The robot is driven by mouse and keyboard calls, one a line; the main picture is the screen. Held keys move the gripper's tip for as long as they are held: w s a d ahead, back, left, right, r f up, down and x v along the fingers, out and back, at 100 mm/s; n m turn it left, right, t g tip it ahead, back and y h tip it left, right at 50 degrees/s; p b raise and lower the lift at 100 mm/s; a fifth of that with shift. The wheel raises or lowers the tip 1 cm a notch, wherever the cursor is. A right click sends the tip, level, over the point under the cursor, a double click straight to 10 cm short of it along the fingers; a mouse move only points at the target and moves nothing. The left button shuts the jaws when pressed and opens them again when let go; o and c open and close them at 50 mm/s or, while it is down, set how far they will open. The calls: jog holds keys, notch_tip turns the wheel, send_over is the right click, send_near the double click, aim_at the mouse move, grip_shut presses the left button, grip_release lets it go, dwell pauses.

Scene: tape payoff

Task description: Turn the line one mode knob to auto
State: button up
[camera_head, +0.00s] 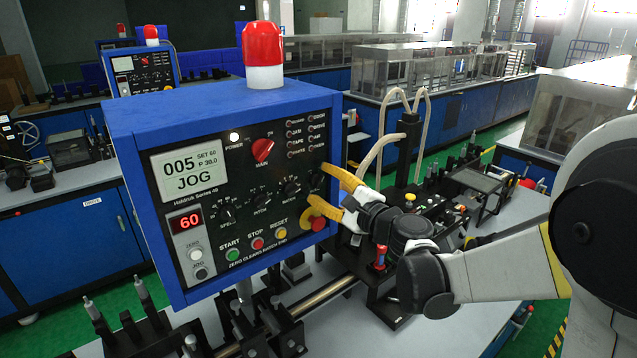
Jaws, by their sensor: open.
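The blue control box (110,125) stands close in front of me, with a black face of knobs and buttons. Its screen (188,172) reads 005, SET 60, P 30.0 and JOG. A black knob (316,180) sits at the right end of the row of black knobs, partly covered by my fingers; its label and pointer cannot be read. My gripper (322,190) is open at the panel's right edge, one yellow finger above and one below, around or just in front of that knob. Contact cannot be told.
A red main knob (263,150) is above. A red mushroom button (318,225) sits right below my lower finger. Green start (233,254), red stop and yellow reset buttons line the bottom. A similar box (140,72) stands behind left. Bench machinery (400,290) lies under my wrist.

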jog(key=shift+x, duration=0.85)
grip_shut()
jog(key=shift+n, duration=0.4)
jog(key=n+b, duration=0.2)
jog(key=n, duration=0.3)
jog(key=shift+f+n, duration=0.15)
jog(key=shift+n, duration=0.15)
jog(key=n+b, duration=0.1)
jog(key=n, duration=0.4)
jog(key=shift+n, duration=0.4)
